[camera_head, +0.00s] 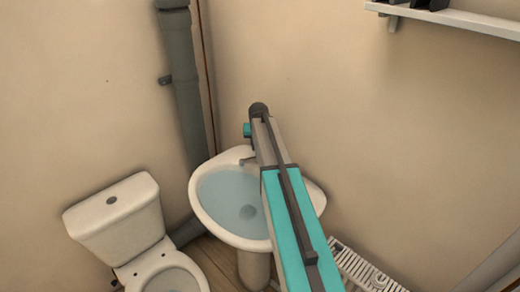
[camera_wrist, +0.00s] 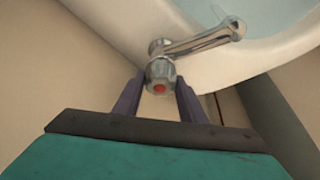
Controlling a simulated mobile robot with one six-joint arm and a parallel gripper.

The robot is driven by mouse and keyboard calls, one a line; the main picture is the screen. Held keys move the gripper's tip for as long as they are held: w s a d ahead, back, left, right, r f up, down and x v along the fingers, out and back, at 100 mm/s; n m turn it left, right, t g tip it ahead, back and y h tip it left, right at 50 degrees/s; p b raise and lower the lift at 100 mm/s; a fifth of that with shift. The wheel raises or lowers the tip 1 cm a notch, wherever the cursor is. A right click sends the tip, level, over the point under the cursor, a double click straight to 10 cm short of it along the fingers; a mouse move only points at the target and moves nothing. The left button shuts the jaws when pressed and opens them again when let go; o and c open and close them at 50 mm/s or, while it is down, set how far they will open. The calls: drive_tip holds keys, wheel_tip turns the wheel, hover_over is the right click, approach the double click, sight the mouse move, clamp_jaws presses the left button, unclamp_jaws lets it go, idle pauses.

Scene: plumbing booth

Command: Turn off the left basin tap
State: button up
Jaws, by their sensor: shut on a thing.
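A chrome basin tap (camera_wrist: 200,40) shows in the wrist view, with a round knob that has a red dot on its end. Its spout reaches over the white basin (camera_wrist: 275,52). My gripper (camera_wrist: 160,84) has one dark finger on each side of the knob and is shut on it. In the head view the basin (camera_head: 205,225) stands in the corner with light blue water or lining inside. A tap spout (camera_head: 238,155) shows at its back rim. My arm covers the part beside this spout, and my fingers are hidden there.
A white toilet (camera_head: 115,225) stands left of the basin. A grey vertical pipe (camera_head: 184,90) runs down the corner behind it. A white slatted object (camera_head: 365,272) is low on the right. A shelf (camera_head: 460,20) is high on the right wall.

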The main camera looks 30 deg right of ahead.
drive_tip(key=m+g+h+b, duration=0.1)
drive_tip(key=m+b, duration=0.2)
drive_tip(key=m, duration=0.2)
drive_tip(key=shift+w, duration=0.15)
drive_tip(key=m+g+b, duration=0.1)
drive_tip(key=m, duration=0.1)
drive_tip(key=m+g+h+b, duration=0.1)
drive_tip(key=m, duration=0.2)
drive_tip(key=shift+b, duration=0.35)
drive_tip(key=m+g+b, duration=0.2)
drive_tip(key=m, duration=0.3)
drive_tip(key=shift+m, duration=0.3)
drive_tip(key=m+g+y+b, duration=0.1)
drive_tip(key=m, duration=0.3)
drive_tip(key=shift+g+b, duration=0.35)
drive_tip(key=shift+g, duration=0.05)
drive_tip(key=o, duration=1.1)
drive_tip(key=shift+c, duration=0.2)
drive_tip(key=shift+r, duration=0.1)
